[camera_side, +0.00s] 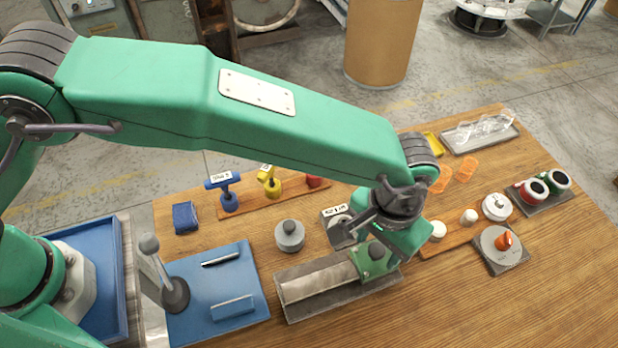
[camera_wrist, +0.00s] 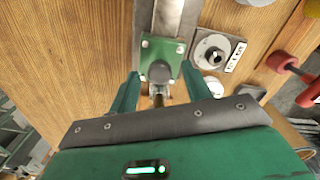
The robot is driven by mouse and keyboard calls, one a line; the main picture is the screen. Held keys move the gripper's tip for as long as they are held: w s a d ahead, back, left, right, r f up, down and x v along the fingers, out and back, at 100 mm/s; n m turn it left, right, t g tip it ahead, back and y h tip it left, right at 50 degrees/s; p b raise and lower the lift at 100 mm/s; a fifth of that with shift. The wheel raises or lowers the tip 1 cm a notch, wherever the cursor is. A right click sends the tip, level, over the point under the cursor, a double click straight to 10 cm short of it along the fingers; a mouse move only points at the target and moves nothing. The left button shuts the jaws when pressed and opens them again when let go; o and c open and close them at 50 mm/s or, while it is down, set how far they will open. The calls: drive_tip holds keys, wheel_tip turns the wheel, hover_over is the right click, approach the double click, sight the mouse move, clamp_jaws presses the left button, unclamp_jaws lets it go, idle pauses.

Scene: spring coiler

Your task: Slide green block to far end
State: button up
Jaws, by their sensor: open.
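The green block (camera_side: 373,258) sits at the right end of a grey metal slide track (camera_side: 318,284) in the side view. It has a round dark knob on top. In the wrist view, the block (camera_wrist: 161,48) and its knob (camera_wrist: 159,72) are just ahead of my gripper, and the track (camera_wrist: 168,14) runs away beyond it. My gripper (camera_wrist: 160,84) is open, with one green finger on each side of the knob's line. In the side view, my gripper (camera_side: 392,255) is at the block's right side and partly hides that end. I cannot tell whether the fingers touch the block.
A grey round weight (camera_side: 289,236) stands behind the track. A dial (camera_side: 340,222) is close behind my gripper. A blue mat (camera_side: 188,318) with a lever (camera_side: 160,270) lies to the left. An orange-knobbed plate (camera_side: 502,248) lies right. The table in front is clear.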

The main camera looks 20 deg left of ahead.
drive_tip(key=shift+f, duration=0.1)
clamp_jaws()
drive_tip(key=shift+s+a, duration=4.65)
unclamp_jaws()
wheel_tip(320, 180, up, 8)
